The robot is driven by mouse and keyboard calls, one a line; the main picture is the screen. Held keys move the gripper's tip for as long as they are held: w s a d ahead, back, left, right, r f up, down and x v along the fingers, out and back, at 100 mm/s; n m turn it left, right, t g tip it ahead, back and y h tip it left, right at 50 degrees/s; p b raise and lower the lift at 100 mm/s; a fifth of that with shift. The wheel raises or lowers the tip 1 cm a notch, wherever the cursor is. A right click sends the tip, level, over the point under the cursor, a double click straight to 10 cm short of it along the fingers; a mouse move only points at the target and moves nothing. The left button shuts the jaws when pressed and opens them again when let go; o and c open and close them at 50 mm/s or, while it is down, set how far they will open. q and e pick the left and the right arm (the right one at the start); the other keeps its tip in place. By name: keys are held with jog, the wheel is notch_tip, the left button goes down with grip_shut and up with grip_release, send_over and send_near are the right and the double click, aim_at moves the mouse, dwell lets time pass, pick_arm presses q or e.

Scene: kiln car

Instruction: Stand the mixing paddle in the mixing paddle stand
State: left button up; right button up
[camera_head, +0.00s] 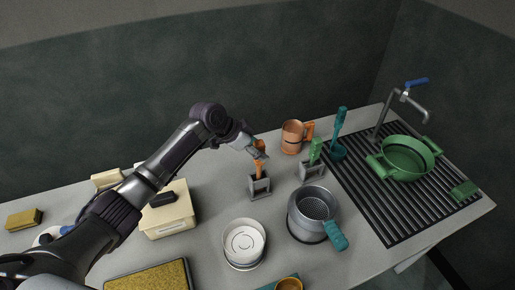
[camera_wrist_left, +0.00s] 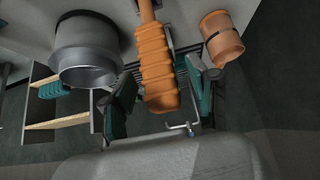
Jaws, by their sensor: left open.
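An orange-handled tool, which appears to be the mixing paddle (camera_head: 259,146), stands upright in a small grey stand (camera_head: 260,188) near the table's middle. In the left wrist view the paddle's ribbed orange handle (camera_wrist_left: 157,70) lies between the teal fingers. My left gripper (camera_head: 254,150) is open around the handle's top, with gaps visible on both sides in the wrist view. The paddle's lower end is hidden inside the stand. My right gripper is not in view.
A second grey stand (camera_head: 312,171) with a green-handled tool (camera_head: 316,150) is to the right. An orange mug (camera_head: 292,137) is behind, a grey sieve pot (camera_head: 313,214) in front. A white round container (camera_head: 244,243) stands front left, a beige box (camera_head: 170,215) farther left.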

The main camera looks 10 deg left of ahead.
pick_arm(q)
jog(key=p+v, duration=0.7)
jog(key=v, duration=0.1)
dwell(1.4)
jog(key=shift+r, duration=0.1)
jog(key=v, duration=1.1)
jog(key=shift+a+r, duration=0.25)
jog(key=shift+r, duration=0.05)
jog(key=shift+s, duration=0.15)
